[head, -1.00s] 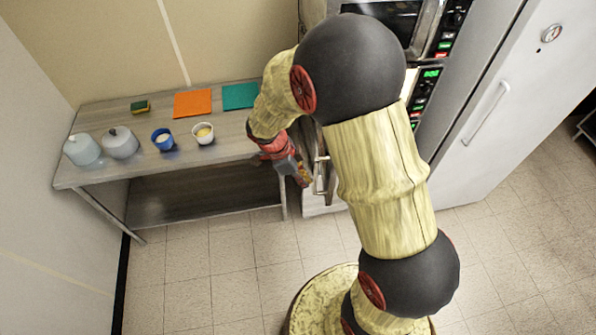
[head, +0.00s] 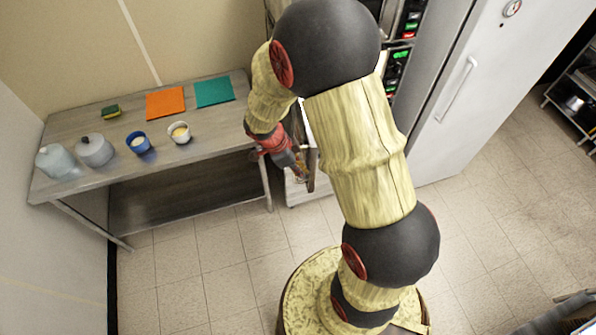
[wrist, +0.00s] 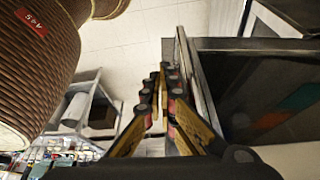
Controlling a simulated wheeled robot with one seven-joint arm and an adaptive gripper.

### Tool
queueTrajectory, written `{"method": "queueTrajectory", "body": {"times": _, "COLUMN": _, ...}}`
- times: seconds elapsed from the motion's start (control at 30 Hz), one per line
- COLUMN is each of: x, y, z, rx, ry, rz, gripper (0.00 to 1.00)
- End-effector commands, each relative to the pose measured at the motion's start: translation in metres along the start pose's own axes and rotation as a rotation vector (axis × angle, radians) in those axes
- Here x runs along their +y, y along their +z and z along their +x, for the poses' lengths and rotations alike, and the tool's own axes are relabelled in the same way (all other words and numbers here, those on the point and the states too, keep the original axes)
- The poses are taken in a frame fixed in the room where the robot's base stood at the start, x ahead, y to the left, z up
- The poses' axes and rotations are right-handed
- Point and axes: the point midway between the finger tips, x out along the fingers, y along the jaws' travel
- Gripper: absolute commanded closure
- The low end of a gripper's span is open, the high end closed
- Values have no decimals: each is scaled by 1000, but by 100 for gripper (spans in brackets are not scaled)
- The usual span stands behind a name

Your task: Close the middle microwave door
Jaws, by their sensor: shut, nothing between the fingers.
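The middle microwave, with a green-lit panel (head: 400,57), is mostly hidden behind my arm in the head view. Its door stands open; a narrow part of the door (head: 311,168) shows beside my gripper (head: 302,170). In the wrist view the door's dark glass (wrist: 250,95) fills the right side, with orange and teal reflections, and its metal edge (wrist: 192,70) runs just right of my fingers. My gripper (wrist: 162,72) is shut and empty, its fingertips close beside that edge. I cannot tell whether they touch it.
A tall fridge (head: 480,90) stands right. Floor (head: 480,220) is clear before it.

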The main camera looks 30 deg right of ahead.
Motion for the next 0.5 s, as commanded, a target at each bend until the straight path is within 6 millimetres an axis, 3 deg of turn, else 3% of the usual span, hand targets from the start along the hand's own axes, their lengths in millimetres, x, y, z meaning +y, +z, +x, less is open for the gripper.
{"method": "queueTrajectory", "body": {"times": 0.27, "x": 4, "y": -40, "z": 20, "rx": -1, "ry": -41, "rz": -93, "gripper": 100}}
{"method": "queueTrajectory", "body": {"times": 0.5, "x": 0, "y": -102, "z": 45, "rx": 0, "ry": -102, "rz": -246, "gripper": 100}}
